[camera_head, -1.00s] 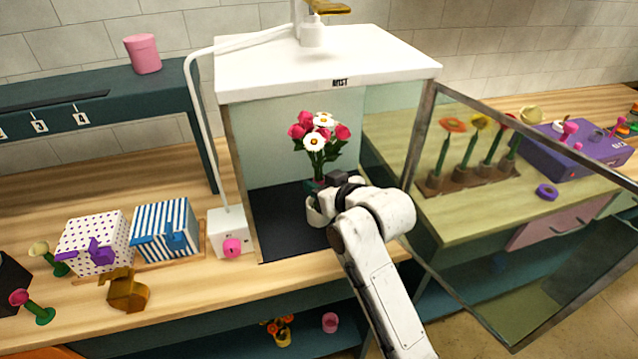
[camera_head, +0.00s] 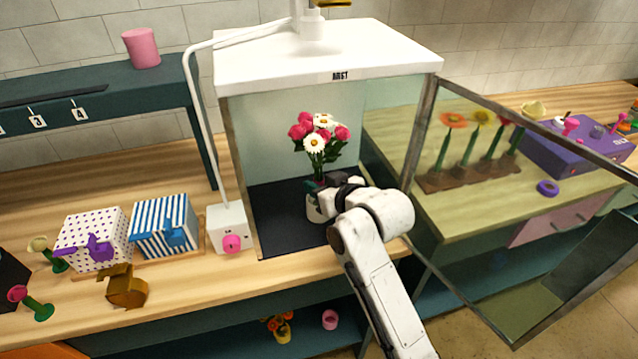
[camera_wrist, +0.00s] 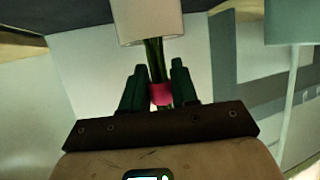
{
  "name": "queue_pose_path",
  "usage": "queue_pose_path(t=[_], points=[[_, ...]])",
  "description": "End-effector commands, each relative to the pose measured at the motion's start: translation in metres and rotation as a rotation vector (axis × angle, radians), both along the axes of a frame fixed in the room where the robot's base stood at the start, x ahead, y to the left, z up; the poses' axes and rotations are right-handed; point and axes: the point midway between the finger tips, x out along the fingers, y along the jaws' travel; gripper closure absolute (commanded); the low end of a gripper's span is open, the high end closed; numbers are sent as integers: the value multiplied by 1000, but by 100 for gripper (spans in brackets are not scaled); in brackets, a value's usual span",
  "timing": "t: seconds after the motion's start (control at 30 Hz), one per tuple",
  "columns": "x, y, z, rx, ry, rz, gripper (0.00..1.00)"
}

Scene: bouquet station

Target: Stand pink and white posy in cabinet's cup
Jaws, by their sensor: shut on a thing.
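The pink and white posy (camera_head: 318,133) stands upright inside the mist cabinet (camera_head: 340,85). My gripper (camera_wrist: 158,88) is shut on its green stems, its dark green fingers on either side near the pink band (camera_wrist: 161,94). The pale cup (camera_head: 316,208) stands on the cabinet's dark floor, just below my gripper and partly hidden by it. In the wrist view the cup (camera_wrist: 148,20) is at the top edge, and the stems run to its rim. Their lower ends are hidden, so I cannot tell how deep they sit.
The cabinet's glass door (camera_head: 500,210) is swung open to the right of my arm. A white box with a pink knob (camera_head: 232,243) stands left of the opening. Striped (camera_head: 165,228) and dotted (camera_head: 92,240) boxes stand farther left on the counter.

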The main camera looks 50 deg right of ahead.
Motion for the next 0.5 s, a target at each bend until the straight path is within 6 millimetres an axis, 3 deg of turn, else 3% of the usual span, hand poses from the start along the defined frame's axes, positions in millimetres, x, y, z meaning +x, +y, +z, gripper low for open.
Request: queue_pose_path(t=[0.37, 0.4, 0.5], points=[[0, 0, -3, -1, -2, 0, 100], [0, 0, -3, -1, -2, 0, 70], [0, 0, -3, 0, -1, 0, 60]])
